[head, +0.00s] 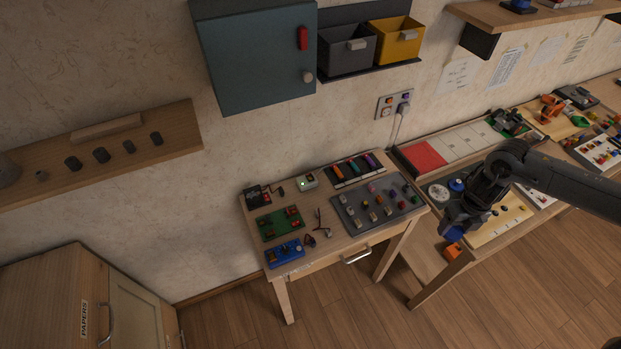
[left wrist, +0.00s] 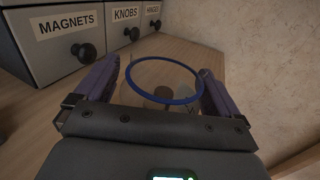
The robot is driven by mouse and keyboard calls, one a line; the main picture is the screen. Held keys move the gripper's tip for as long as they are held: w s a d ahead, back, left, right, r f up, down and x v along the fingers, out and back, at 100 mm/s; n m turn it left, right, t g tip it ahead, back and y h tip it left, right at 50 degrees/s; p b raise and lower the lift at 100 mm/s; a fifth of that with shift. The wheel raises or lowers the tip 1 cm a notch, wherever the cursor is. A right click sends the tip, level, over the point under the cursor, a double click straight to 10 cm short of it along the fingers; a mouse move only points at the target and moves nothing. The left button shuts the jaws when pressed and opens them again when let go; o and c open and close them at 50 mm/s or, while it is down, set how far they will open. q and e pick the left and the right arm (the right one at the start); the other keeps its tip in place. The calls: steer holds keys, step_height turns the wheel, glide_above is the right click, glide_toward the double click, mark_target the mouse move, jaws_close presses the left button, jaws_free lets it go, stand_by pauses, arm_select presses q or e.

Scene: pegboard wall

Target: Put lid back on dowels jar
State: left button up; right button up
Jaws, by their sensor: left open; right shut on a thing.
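A clear open-topped jar with a blue rim (left wrist: 163,80) stands on a wooden surface in the left wrist view. Brownish contents show dimly inside it. My left gripper (left wrist: 160,88) is open, with one purple finger on each side of the jar; whether they touch it I cannot tell. The left gripper is not seen in the head view. I cannot identify the lid for certain.
Grey drawers (left wrist: 65,45) labelled MAGNETS, KNOBS and HINGES stand beside the jar. A wall (left wrist: 262,75) is on its right. A small table (head: 333,237) with parts boards stands left of my right gripper.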

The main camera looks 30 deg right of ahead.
arm_select(q)
steer(key=c, duration=1.2)
steer(key=shift+r, duration=0.1)
